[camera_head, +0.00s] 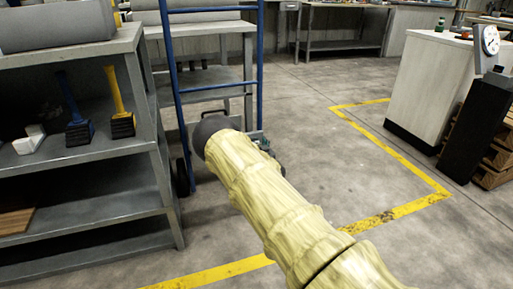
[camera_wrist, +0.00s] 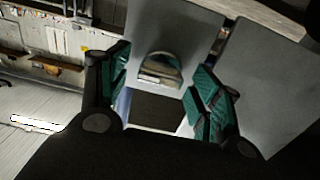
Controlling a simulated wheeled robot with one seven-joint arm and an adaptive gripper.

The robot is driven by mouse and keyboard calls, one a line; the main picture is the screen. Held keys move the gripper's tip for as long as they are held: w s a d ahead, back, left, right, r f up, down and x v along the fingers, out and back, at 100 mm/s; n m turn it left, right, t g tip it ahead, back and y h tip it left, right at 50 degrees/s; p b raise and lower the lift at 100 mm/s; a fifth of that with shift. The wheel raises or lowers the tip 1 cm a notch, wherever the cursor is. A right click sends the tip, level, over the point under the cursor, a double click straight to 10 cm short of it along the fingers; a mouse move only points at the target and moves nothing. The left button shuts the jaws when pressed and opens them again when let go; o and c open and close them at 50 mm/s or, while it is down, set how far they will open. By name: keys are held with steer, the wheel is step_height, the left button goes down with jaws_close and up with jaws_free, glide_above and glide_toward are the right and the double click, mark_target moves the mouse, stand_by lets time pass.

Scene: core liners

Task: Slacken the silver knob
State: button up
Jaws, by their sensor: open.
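I cannot make out a silver knob for certain in either view. In the wrist view, my gripper (camera_wrist: 162,84) is open, with its two green-padded fingers apart and nothing between them. Beyond the fingers is a grey panel (camera_wrist: 187,28) with a rounded, metallic-looking fitting (camera_wrist: 160,69); I cannot tell whether it is a knob, a handle or a recess. The fitting appears in the gap between the fingers, apart from them. In the head view, my pale yellow covered arm reaches forward and hides most of the gripper.
A grey metal shelf (camera_head: 85,157) stands at the left, holding two yellow-and-blue-handled tools. A blue hand truck (camera_head: 260,65) stands behind my arm. A white cabinet (camera_head: 428,90) and a round dial gauge (camera_head: 490,40) are at the right. Floor with yellow lines (camera_head: 415,170) is clear between.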

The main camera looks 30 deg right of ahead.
steer(key=c, duration=1)
steer(key=shift+n, duration=0.3)
steer(key=shift+a+f+n+p, duration=0.1)
steer(key=shift+n+p, duration=0.7)
steer(key=shift+n, duration=5.2)
steer(key=shift+a+f+n+p, duration=0.1)
steer(key=shift+n+p, duration=0.7)
steer(key=shift+n, duration=5.2)
steer(key=shift+d, duration=0.1)
